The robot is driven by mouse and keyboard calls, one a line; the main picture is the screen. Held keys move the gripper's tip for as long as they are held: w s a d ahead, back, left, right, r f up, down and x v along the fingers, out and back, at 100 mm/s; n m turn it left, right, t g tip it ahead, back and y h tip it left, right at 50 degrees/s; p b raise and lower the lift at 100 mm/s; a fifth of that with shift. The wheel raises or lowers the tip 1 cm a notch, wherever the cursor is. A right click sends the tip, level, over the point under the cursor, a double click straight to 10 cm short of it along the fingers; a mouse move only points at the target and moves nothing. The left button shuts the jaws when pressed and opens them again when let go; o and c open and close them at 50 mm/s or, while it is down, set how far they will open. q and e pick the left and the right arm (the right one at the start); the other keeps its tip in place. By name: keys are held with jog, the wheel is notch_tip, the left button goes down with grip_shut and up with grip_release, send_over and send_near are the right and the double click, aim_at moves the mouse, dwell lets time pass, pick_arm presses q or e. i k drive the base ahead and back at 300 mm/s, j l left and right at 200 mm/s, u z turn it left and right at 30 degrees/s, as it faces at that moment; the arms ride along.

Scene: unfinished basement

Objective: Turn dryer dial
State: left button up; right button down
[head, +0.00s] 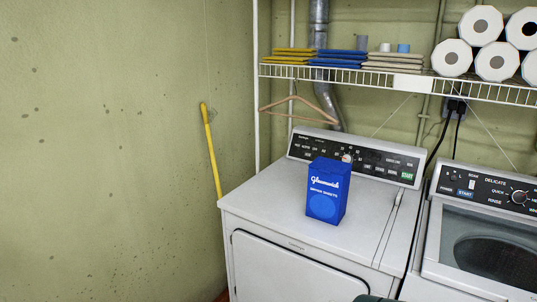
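The white dryer (262,208) stands at the centre, with a dark control panel (385,162) along its back edge. A small pale round dial (347,158) shows on the panel, just above the top edge of a blue box of dryer sheets (327,190). The box stands upright on the dryer top and hides part of the panel around and below the dial. The dial's pointer is too small to read. A green start button (407,176) is at the panel's right end. Neither of my grippers is in view.
A washer (470,293) with its own dial (519,197) stands at the right. A wire shelf (400,80) with folded cloths and paper rolls (497,62) hangs above; a hanger (297,109) hangs from it. A yellow-handled tool (211,152) leans on the left wall.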

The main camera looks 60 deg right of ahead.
aim_at(347, 158)
jog(key=z, duration=2.4)
jog(key=i+j, duration=0.1)
jog(key=j, duration=0.4)
jog(key=i+j, duration=0.1)
jog(key=j, duration=0.4)
